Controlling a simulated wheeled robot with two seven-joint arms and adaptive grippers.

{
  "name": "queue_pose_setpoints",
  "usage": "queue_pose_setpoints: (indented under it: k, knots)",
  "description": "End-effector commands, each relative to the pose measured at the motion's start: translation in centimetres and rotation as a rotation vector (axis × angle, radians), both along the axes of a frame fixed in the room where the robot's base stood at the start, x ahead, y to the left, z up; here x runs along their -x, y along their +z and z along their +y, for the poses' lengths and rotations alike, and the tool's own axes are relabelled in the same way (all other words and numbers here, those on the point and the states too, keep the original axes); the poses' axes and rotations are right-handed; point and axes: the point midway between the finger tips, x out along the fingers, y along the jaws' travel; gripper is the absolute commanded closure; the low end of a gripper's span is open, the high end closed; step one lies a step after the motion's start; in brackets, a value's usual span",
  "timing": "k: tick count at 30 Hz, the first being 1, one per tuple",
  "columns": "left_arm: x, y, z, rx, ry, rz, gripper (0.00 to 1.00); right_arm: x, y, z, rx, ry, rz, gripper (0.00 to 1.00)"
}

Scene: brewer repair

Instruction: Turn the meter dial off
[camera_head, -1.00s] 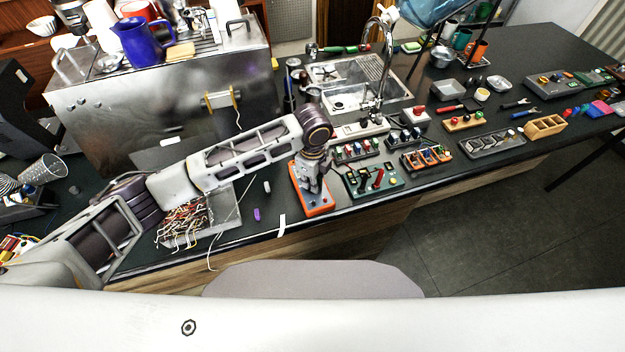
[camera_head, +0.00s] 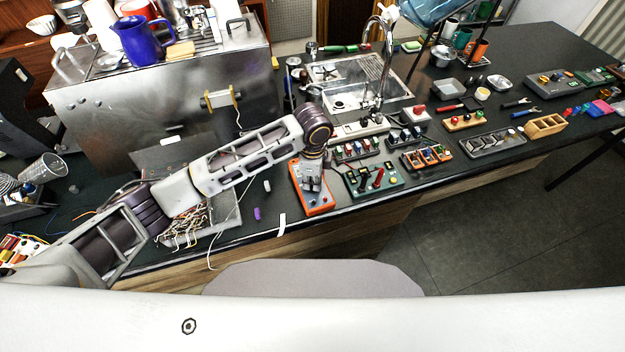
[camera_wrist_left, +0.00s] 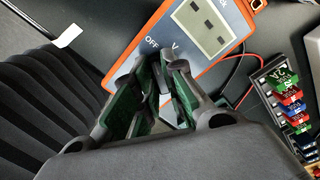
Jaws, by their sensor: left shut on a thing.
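The orange meter (camera_head: 319,208) lies on the dark counter near its front edge. My left gripper (camera_head: 312,186) is over the meter, pointing down. In the left wrist view its fingers (camera_wrist_left: 158,75) are closed in on the meter's dial (camera_wrist_left: 165,101), just below those marks. Only a small grey part of the dial shows between the fingers; which mark it points to cannot be told. My right gripper is in no view.
A green board (camera_head: 377,182) with red probes lies close to the right of the meter. A row of fuses (camera_wrist_left: 290,104) is beside it in the wrist view. A tray of tangled wires (camera_head: 228,216) lies left, under my arm. A steel brewer (camera_head: 110,110) stands behind.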

Motion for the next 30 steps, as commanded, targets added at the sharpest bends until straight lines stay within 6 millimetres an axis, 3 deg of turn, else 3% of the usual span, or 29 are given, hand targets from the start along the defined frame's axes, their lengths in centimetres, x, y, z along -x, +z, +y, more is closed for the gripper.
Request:
queue_pose_setpoints:
  k: [2,3,7,20,30]
  knots:
    - [0.0,0.0,0.0,0.001,-0.001,0.0,1.0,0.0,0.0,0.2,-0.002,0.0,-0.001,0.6]
    - [0.0,0.0,0.0,0.001,-0.001,0.0,0.84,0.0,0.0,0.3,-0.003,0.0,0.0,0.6]
    - [0.0,0.0,0.0,0.001,-0.002,0.0,0.67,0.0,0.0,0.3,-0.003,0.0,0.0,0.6]
    - [0.0,0.2,0.0,0.0,-0.001,0.0,0.66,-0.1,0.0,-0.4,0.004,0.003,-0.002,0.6]
    - [0.0,3.2,0.0,0.001,-0.002,-0.002,0.66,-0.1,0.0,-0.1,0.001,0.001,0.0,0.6]
